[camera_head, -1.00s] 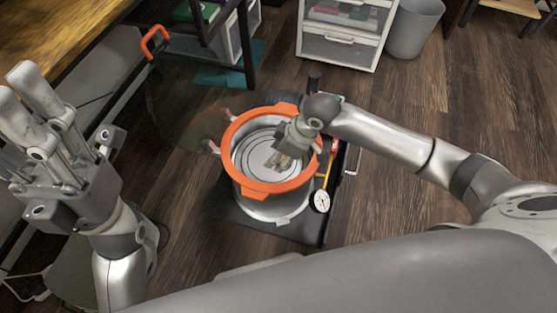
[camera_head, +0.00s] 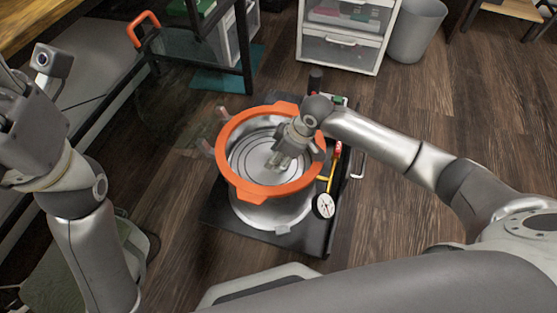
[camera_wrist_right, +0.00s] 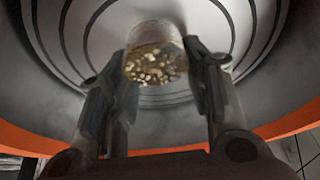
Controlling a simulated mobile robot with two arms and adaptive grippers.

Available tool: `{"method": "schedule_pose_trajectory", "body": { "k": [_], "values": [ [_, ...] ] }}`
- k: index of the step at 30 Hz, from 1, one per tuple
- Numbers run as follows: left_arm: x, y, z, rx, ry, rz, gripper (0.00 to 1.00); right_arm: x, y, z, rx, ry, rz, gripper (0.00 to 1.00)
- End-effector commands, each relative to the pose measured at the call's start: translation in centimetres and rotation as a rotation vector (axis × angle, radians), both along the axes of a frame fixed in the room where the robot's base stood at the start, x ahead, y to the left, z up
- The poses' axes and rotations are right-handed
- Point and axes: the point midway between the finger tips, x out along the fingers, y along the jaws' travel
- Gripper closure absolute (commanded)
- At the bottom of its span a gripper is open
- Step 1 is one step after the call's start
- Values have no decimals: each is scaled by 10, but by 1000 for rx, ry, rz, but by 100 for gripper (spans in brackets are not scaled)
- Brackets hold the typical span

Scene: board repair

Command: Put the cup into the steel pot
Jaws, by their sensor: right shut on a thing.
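The steel pot (camera_head: 268,213) stands on a dark platform, with a wide orange rim (camera_head: 258,191) and rings on its inner floor. My right gripper (camera_head: 281,162) reaches down inside the pot near its right side. In the right wrist view, the gripper (camera_wrist_right: 158,62) is shut on the cup (camera_wrist_right: 154,50), a clear vessel with pale and golden bits in it. The cup is within the pot's opening; whether it touches the floor I cannot tell. My left gripper (camera_head: 22,112) is at the left edge, away from the pot, with its fingers partly cut off.
A dial gauge (camera_head: 325,206) and yellow and red fittings sit right of the pot on the dark platform (camera_head: 303,240). A white drawer unit (camera_head: 342,50) and a grey bin (camera_head: 415,30) stand behind.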

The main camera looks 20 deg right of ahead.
Motion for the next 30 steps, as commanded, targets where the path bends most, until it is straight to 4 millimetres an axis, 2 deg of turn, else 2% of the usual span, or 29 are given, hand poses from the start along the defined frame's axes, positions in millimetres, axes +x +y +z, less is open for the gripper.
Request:
{"method": "schedule_pose_trajectory", "body": {
  "k": [15,16,21,30],
  "values": [
    [-2,0,3,1,-11,0,60,0,0,-6,1,-1,0,80],
    [-2,0,2,1,-9,0,60,0,0,-7,0,-1,0,53],
    [-1,-1,2,1,-9,0,60,0,0,-7,0,-1,0,33],
    [-1,-1,1,1,-9,0,60,0,0,-6,0,-1,0,33]
  ]
}}
